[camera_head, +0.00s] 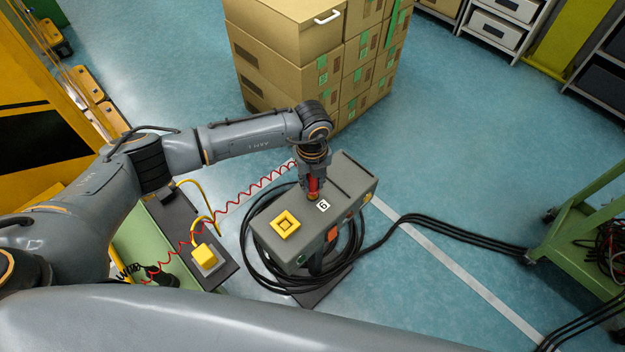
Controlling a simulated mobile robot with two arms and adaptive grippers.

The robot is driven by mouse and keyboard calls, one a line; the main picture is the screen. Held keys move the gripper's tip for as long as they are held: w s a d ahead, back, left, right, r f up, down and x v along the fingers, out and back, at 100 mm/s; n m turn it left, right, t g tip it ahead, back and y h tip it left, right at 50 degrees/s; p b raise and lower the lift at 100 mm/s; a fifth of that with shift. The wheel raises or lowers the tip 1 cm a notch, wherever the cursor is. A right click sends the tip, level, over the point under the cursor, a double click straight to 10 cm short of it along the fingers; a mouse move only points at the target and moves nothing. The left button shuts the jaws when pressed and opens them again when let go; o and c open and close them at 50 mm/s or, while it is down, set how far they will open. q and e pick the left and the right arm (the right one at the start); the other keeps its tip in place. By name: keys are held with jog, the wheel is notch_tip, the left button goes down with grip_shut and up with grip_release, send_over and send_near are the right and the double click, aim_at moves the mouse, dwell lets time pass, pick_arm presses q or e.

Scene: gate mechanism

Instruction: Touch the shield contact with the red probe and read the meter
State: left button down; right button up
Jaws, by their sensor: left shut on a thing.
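My left gripper (313,190) points down over the top of a grey box (345,185) and is shut on the red probe (315,184). The probe's lower end is at a small round brass-coloured fitting (312,199) on the box top, beside a white label (323,206); I cannot tell whether they touch. A yellow square fitting (285,224) is on the same top. A red coiled cord (228,209) runs from near the gripper down left to a green bench. I cannot make out a meter display. My right gripper is not in view.
Black cables (440,225) loop around the box and run right to a green cart (590,230). Stacked cardboard boxes (285,50) stand behind. A yellow block (206,257) sits on the dark-topped bench at left. Blue floor (480,130) is open at right.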

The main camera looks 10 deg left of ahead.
pick_arm(q)
jog(key=shift+f, duration=0.35)
dwell(0.7)
jog(key=shift+r+p, duration=1.7)
jog(key=shift+r, duration=0.9)
